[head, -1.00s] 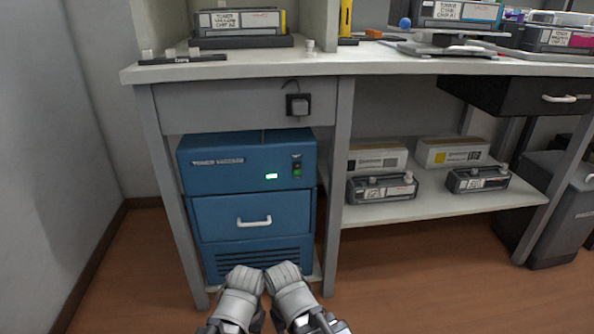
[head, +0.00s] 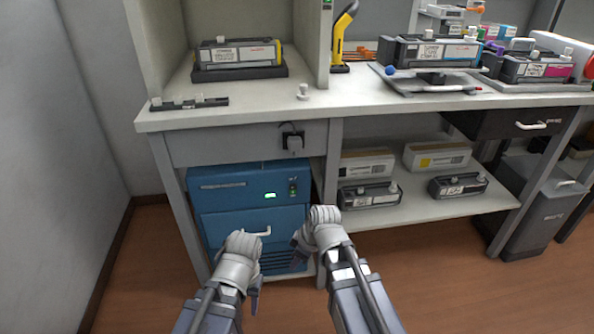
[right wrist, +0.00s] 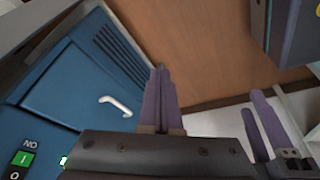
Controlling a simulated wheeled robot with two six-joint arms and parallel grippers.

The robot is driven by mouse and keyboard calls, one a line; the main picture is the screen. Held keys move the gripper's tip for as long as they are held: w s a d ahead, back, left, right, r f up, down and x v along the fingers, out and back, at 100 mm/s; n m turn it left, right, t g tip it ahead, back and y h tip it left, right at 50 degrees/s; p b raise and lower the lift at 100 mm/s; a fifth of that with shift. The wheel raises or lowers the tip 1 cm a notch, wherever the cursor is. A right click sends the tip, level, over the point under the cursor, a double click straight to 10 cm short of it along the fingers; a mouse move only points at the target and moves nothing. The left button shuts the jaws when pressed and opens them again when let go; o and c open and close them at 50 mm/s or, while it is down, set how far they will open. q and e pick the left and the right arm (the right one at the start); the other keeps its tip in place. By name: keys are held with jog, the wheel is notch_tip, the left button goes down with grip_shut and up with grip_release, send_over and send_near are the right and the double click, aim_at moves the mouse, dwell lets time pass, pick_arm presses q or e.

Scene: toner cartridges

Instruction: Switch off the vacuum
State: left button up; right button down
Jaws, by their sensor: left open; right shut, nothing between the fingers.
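The vacuum is a blue cabinet unit (head: 226,187) under the bench, with a lit green indicator (head: 270,196) on its upper front. Its rocker switch (head: 293,189) is right of the indicator. In the right wrist view the switch (right wrist: 22,162) is at the lower left, with "ON" and a bright green "I" part beside an "O" part. My right gripper (head: 297,241) is shut and empty in front of the unit; its fingers (right wrist: 161,78) point past the drawer handle, apart from the switch. My left gripper (head: 256,290) is lower left; its open fingers (right wrist: 264,112) show in the wrist view.
A dark socket with a grey plug (head: 293,142) is on the bench front above the unit. A bench leg (head: 332,165) stands right of it. A lower shelf (head: 425,207) holds boxes and cartridges. The floor (head: 450,290) in front is clear.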

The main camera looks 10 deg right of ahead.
pick_arm(q)
notch_tip(320, 180, up, 16)
jog(key=p, duration=1.3)
jog(key=shift+f+p, duration=0.25)
jog(key=shift+p, duration=0.15)
pick_arm(e)
jog(key=w+d+r+n+t+y, duration=0.1)
jog(key=w+d+r+n, duration=0.1)
jog(key=r, duration=0.7)
jog(key=w+d+r+n+t+y, duration=0.1)
jog(key=w+d+r, duration=0.4)
jog(key=r, duration=0.5)
jog(key=shift+w+r+n+t, duration=0.15)
jog(key=shift+w+n+t, duration=0.65)
jog(key=shift+n, duration=0.4)
pick_arm(q)
notch_tip(320, 180, down, 7)
jog(key=b, duration=0.7)
jog(key=shift+f, duration=0.15)
pick_arm(e)
send_near(293, 189)
jog(key=shift+s+a+x, duration=0.1)
jog(key=shift+s+x, duration=0.05)
jog(key=shift+x, duration=0.9)
jog(key=shift+s+a+x, duration=0.1)
jog(key=shift+s+x, duration=0.05)
jog(key=shift+x, duration=0.95)
jog(key=shift+s+a+x, duration=0.1)
jog(key=shift+s+x, duration=0.1)
jog(key=shift+x, duration=0.85)
